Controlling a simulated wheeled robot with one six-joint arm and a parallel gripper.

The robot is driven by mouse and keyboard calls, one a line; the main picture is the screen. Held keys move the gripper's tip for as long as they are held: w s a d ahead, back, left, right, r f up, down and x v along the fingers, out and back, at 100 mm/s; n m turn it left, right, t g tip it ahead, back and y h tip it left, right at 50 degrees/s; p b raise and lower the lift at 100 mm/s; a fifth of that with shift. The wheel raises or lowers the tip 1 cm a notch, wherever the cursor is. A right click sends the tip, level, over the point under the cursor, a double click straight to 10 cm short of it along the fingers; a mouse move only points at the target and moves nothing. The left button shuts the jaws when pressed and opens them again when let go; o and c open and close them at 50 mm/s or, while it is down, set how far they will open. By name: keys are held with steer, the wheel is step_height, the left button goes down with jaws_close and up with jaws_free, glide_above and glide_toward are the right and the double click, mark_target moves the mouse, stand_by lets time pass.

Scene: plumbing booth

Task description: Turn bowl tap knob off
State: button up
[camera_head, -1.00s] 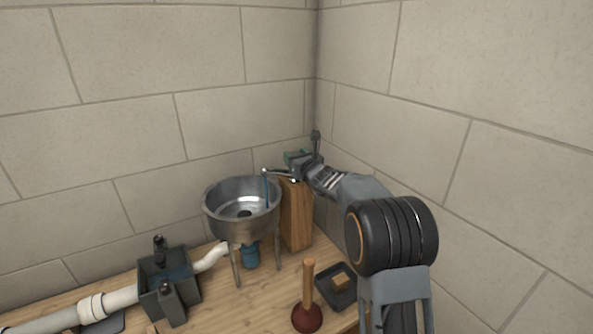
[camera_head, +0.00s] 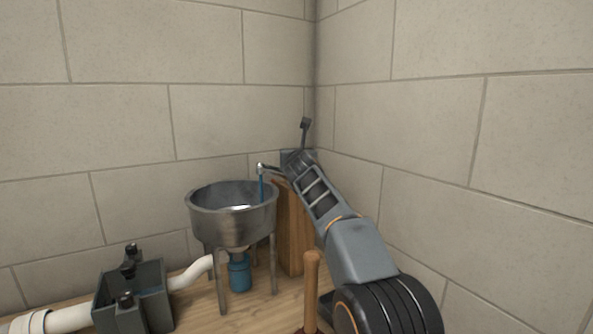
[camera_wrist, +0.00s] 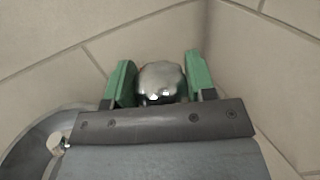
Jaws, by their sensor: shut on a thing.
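A chrome tap knob (camera_wrist: 161,82) sits between the two green fingers of my gripper (camera_wrist: 159,74) in the wrist view. My gripper (camera_head: 298,158) is shut on it. In the head view the gripper is at the top of the wooden post, and the knob is hidden behind it. The tap's thin spout (camera_head: 264,168) reaches left over the metal bowl (camera_head: 233,228). A blue stream of water (camera_head: 262,188) runs from the spout into the bowl. The bowl's rim (camera_wrist: 32,142) and the spout tip (camera_wrist: 55,142) show at lower left in the wrist view.
The wooden post (camera_head: 291,235) stands right of the bowl, close to the wall corner. A blue trap (camera_head: 240,273) and white pipe (camera_head: 193,275) are below the bowl, leading to a dark tank (camera_head: 135,296). A plunger's wooden handle (camera_head: 311,285) stands in front of the post.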

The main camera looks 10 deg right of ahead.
steer(key=shift+f+m+h+b, duration=0.2)
steer(key=shift+m+h+b, duration=0.25)
steer(key=shift+b, duration=0.2)
steer(key=o, duration=0.8)
steer(key=shift+a, duration=0.1)
steer(key=shift+c, duration=0.2)
steer(key=shift+o, duration=0.8)
steer(key=shift+s+r, duration=0.1)
steer(key=s+a+b, duration=0.2)
steer(key=s+b, duration=0.1)
steer(key=s, duration=1)
steer(key=shift+s, duration=0.3)
